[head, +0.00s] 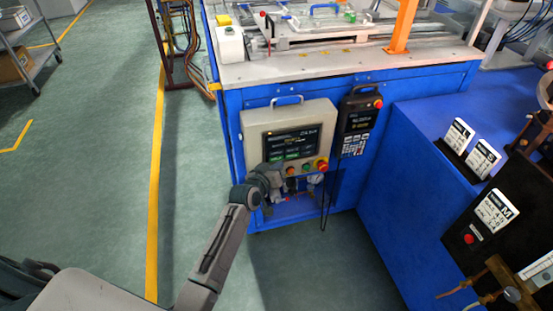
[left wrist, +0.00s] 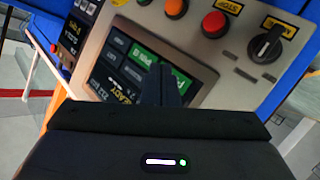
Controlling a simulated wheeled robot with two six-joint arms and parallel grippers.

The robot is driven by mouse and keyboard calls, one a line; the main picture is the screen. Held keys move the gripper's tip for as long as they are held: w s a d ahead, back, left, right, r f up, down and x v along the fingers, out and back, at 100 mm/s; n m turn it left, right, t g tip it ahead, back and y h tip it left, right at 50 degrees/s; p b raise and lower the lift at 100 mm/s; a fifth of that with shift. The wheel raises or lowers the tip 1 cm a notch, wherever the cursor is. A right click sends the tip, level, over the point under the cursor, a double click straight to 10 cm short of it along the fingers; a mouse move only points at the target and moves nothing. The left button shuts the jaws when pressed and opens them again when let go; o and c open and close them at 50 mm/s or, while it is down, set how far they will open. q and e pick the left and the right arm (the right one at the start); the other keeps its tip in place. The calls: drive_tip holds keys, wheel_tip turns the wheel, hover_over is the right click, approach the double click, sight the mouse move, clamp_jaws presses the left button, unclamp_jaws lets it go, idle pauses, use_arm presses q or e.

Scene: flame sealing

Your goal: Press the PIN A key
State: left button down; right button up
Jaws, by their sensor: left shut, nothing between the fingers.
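A grey control box carries a dark touch screen (head: 291,144) with lit text and green keys along its lower edge. In the left wrist view the same screen (left wrist: 112,68) appears turned, with a green key (left wrist: 140,56) and another green key (left wrist: 182,80) beside the fingers. The lettering is too small to tell surely which is PIN A. My left gripper (left wrist: 163,78) is shut and empty, its fingertips in front of the screen's green-key edge; I cannot tell whether they touch it. My right gripper is not in view.
A red button (left wrist: 214,23), an orange button (left wrist: 176,8) and a black rotary knob (left wrist: 266,44) sit beside the screen. A handheld pendant (head: 357,120) hangs to the right. A blue bench (head: 395,205) fills the right side; the green floor at left is open.

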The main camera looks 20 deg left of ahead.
use_arm(q)
drive_tip(key=shift+w+a, duration=0.1)
idle(0.5)
drive_tip(key=shift+w+a, duration=0.15)
drive_tip(key=shift+w, duration=0.1)
drive_tip(key=shift+w+a, duration=0.2)
drive_tip(key=shift+w, duration=0.1)
idle(0.6)
drive_tip(key=shift+s+d, duration=0.1)
drive_tip(key=shift+s, duration=0.05)
drive_tip(key=shift+s+d+p, duration=0.35)
drive_tip(key=shift+s, duration=0.15)
drive_tip(key=s+d, duration=0.1)
drive_tip(key=s+d+p, duration=0.1)
drive_tip(key=s+p, duration=0.1)
drive_tip(key=s, duration=0.1)
drive_tip(key=shift+s+d, duration=0.1)
drive_tip(key=shift+d, duration=0.3)
